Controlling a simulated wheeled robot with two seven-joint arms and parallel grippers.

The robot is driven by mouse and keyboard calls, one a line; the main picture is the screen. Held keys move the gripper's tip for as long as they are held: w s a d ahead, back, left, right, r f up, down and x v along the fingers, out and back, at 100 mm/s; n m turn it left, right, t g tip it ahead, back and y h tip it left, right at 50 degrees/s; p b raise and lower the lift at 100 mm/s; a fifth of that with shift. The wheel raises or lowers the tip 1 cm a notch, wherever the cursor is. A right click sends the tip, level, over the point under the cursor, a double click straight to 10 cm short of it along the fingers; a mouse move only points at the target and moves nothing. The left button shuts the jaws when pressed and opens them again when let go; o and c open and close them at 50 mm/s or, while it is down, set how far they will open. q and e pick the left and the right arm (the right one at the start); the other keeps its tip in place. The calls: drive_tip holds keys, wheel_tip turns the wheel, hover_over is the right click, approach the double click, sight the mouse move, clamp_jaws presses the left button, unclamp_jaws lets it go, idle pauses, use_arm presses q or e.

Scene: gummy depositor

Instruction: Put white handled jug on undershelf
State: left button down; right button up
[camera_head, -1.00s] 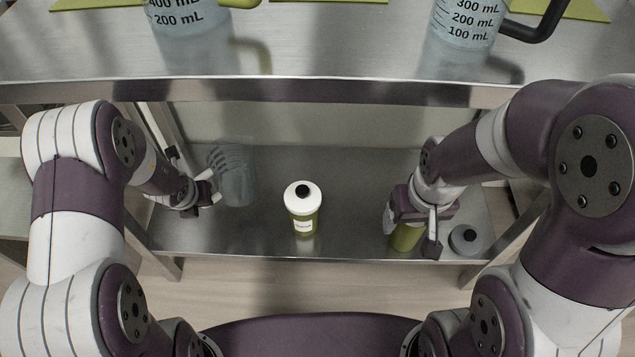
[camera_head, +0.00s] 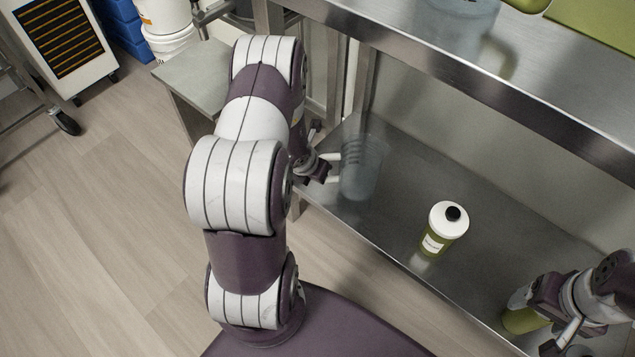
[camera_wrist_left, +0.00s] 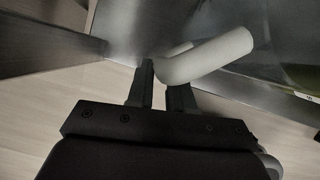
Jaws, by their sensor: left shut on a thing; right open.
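The clear jug (camera_head: 362,165) is on the left part of the metal undershelf (camera_head: 395,215) and appears upright. I cannot tell whether its base touches the shelf. My left gripper (camera_head: 334,168) is beside it on its left, shut on its white handle. The handle (camera_wrist_left: 208,57) also shows at the fingertips of my left gripper (camera_wrist_left: 160,82) in the left wrist view. The jug's body is hard to make out there. My right gripper (camera_head: 540,322) is open at the lower right, by a green bottle (camera_head: 520,319) that it partly hides.
A green bottle with a white top (camera_head: 447,226) stands on the undershelf to the right of the jug. The upper metal counter (camera_head: 480,75) overhangs the shelf at the back. A grey side table (camera_head: 192,75) is at the left, with open floor in front.

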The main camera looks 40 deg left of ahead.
use_arm(q)
wheel_tip(320, 180, down, 4)
drive_tip(key=shift+f+b, duration=0.1)
drive_tip(key=shift+b, duration=1.1)
drive_tip(key=shift+r, duration=0.2)
drive_tip(key=shift+f, duration=0.15)
drive_tip(key=c, duration=1.5)
unclamp_jaws()
drive_tip(key=shift+f, duration=0.1)
drive_tip(key=o, duration=0.5)
